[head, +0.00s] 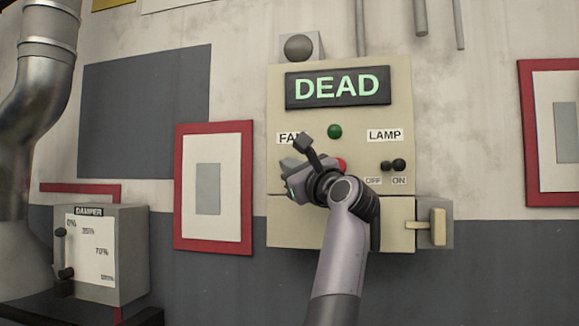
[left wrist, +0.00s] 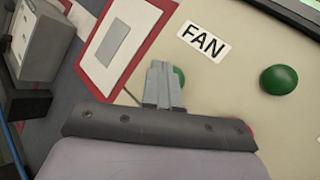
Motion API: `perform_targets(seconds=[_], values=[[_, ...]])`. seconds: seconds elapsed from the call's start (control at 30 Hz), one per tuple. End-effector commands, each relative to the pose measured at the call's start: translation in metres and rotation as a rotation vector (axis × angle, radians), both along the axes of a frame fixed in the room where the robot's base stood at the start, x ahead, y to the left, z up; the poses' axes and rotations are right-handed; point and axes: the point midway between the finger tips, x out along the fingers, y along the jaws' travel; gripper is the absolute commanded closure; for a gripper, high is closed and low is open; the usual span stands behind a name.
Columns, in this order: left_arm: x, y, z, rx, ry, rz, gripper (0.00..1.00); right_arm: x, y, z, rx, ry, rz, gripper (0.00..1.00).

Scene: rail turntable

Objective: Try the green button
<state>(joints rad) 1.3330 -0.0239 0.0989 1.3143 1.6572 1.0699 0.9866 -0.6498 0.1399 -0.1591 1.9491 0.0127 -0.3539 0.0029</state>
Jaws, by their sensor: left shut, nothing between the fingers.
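A round green button (head: 335,131) sits on the cream panel (head: 400,80), between the FAN and LAMP labels. It also shows in the left wrist view (left wrist: 280,79), clear of my fingers. A second green round thing (left wrist: 181,76) shows below the FAN label in the left wrist view, partly hidden behind my fingertips. My left gripper (left wrist: 163,85) is shut and empty in front of it; I cannot tell whether they touch. In the head view my left gripper (head: 292,170) covers that spot. A red button (head: 341,164) is partly hidden by my wrist. My right gripper is not in view.
A sign reading DEAD (head: 338,87) tops the panel, with a round grey fitting (head: 298,47) above it. A dark OFF/ON switch (head: 393,165) and a lever (head: 437,227) are at right. The damper box (head: 105,255) and metal duct (head: 45,90) stand left.

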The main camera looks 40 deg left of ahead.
Motion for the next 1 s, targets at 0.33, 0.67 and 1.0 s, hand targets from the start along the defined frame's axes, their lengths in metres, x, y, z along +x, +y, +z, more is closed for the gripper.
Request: perform_targets(seconds=[0.33, 0.67, 1.0], values=[[0.003, 0.002, -0.001, 0.001, 0.002, 0.001, 1.00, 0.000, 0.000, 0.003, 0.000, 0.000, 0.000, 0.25], [0.001, 0.001, -0.002, -0.001, 0.000, 0.000, 1.00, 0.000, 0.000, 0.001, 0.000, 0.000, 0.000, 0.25], [-0.012, -0.006, -0.002, -0.001, 0.001, 0.001, 1.00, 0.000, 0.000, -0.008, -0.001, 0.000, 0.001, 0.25]])
